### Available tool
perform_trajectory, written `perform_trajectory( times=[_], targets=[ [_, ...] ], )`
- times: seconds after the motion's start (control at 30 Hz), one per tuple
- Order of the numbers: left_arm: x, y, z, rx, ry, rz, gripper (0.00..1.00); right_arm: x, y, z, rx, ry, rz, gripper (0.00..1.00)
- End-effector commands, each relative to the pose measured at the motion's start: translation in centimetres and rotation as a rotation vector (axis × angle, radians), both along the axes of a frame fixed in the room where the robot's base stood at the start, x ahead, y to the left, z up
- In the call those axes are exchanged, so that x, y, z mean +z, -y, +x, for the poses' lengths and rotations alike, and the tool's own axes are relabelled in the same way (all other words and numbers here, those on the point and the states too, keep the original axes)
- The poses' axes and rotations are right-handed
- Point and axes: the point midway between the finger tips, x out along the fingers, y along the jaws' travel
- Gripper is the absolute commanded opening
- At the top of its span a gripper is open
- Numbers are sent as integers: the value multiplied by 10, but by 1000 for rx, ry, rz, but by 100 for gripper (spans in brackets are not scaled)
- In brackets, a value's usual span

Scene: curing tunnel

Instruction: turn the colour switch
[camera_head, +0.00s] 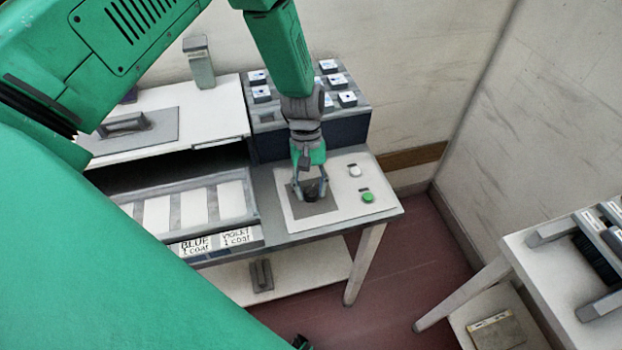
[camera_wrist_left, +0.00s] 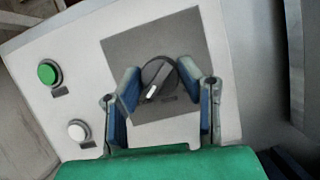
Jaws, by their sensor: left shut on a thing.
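The colour switch (camera_wrist_left: 158,76) is a dark round knob with a white pointer line, on a grey square plate (camera_wrist_left: 125,50) in the left wrist view. The pointer slants toward the lower left in that view. In the head view the switch (camera_head: 312,190) is a small dark shape on the white panel (camera_head: 340,203). My left gripper (camera_head: 310,190) reaches down over it from above. In the left wrist view its blue-padded fingers (camera_wrist_left: 157,86) stand on either side of the knob and are shut on it. The labels under the knob are partly hidden. My right gripper is not in view.
A green button (camera_head: 368,197) and a white button (camera_head: 355,171) sit right of the switch. A rack of small white blocks (camera_head: 328,67) stands behind. A tray with white panels (camera_head: 197,207) lies left. Another table (camera_head: 535,262) is at the right.

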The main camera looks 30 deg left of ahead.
Motion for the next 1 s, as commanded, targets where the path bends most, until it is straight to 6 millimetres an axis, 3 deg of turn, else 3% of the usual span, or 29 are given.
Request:
perform_trajectory(
  times=[0.17, 0.2, 0.27, 0.67, 1.0],
  targets=[
    [0, 1, 1, -1, 3, -1, 4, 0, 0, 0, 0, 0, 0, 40],
    [0, 1, 1, 0, 2, -1, 36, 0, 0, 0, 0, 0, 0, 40],
    [0, 1, 1, 0, 2, -1, 52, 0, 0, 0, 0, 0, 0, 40],
    [6, -2, 2, 2, 2, 0, 52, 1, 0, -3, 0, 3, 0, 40],
    [66, -19, 22, 2, 5, -1, 52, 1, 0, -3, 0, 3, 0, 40]
  ],
)
